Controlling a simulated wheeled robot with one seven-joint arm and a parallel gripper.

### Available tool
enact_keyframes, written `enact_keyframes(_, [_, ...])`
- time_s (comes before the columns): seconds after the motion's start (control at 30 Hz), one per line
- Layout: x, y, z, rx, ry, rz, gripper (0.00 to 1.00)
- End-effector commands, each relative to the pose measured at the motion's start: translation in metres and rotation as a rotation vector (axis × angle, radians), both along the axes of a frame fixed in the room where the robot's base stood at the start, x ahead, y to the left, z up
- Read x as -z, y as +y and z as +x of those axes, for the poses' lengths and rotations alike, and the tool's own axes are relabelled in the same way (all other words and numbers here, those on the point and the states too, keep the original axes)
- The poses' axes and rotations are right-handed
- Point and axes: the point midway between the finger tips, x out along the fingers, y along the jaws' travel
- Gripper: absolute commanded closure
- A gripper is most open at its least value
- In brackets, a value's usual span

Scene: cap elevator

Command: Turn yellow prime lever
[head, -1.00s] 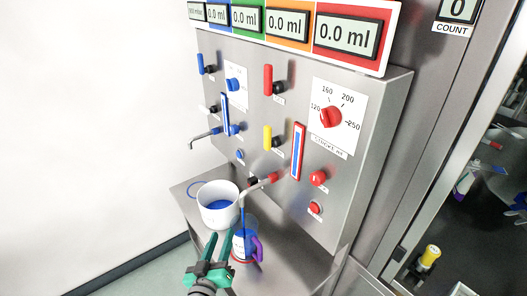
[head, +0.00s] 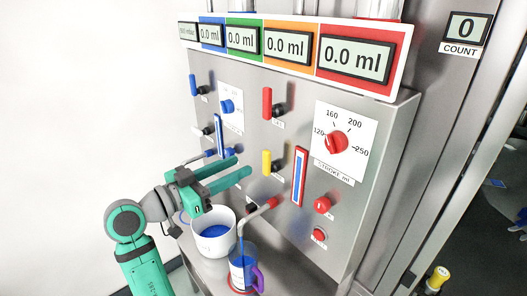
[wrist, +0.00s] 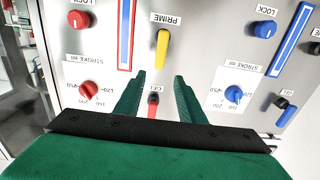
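The fingers appear apart from the lever.
A white pot with blue liquid (head: 213,231) and a blue jug with a purple handle (head: 244,268) stand below my gripper on the shelf. A red stroke dial (head: 336,142) is to the right.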

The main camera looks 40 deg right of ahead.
Motion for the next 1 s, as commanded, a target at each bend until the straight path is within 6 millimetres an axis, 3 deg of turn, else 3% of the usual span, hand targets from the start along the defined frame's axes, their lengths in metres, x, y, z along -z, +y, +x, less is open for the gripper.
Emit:
enact_keyframes(0.17, [-0.002, -0.015, -0.001, 0.012, -0.006, 0.003, 0.64])
enact_keyframes(0.6, [-0.002, -0.088, 0.004, 0.011, -0.004, 0.002, 0.64])
enact_keyframes(1.0, [-0.002, -0.106, 0.009, 0.002, -0.005, 0.002, 0.64])
